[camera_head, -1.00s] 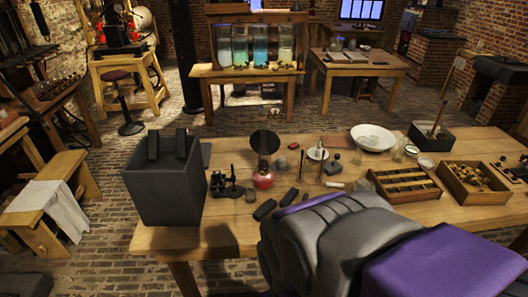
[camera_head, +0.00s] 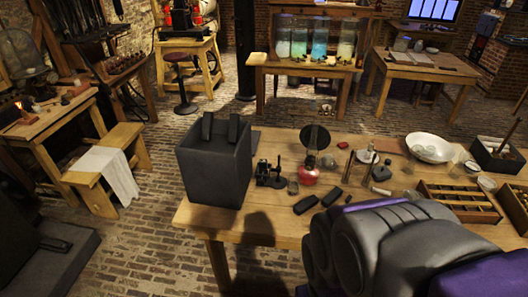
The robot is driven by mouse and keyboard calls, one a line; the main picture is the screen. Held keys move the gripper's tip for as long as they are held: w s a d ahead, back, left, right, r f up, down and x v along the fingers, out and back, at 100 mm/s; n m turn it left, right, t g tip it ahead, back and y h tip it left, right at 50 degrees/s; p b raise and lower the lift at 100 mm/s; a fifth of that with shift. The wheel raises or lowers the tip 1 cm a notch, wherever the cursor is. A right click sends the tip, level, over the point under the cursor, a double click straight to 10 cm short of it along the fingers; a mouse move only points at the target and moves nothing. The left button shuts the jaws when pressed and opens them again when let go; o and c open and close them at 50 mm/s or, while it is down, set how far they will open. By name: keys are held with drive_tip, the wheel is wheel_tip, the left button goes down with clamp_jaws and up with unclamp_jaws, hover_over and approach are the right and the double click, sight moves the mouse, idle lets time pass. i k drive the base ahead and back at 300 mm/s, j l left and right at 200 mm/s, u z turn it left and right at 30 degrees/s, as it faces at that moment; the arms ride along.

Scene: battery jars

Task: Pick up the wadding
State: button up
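I cannot make out anything that is clearly the wadding. A small pale stick-like thing (camera_head: 381,191) lies on the wooden table (camera_head: 262,228) near the middle of the work items, but I cannot tell what it is. A white cloth (camera_head: 106,170) hangs over a bench at the left, apart from the table. My arm's grey and purple links cover the lower right of the view and hide part of the table. My gripper does not show.
A dark square box (camera_head: 214,172) holding two black plates stands at the table's left end. A red-based burner (camera_head: 310,173), a white bowl (camera_head: 429,147) and a compartmented wooden tray (camera_head: 458,200) stand to its right. Brick floor is open left of the table.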

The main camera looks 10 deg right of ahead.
sight(328, 160)
drive_tip(key=i+l, duration=0.2)
drive_tip(key=l, duration=0.2)
drive_tip(key=i+l, duration=0.15)
drive_tip(key=l, duration=0.2)
drive_tip(key=i+l, duration=0.2)
drive_tip(key=l, duration=0.2)
drive_tip(key=i+l, duration=0.2)
drive_tip(key=l, duration=0.15)
drive_tip(key=i+l, duration=0.2)
drive_tip(key=l, duration=0.2)
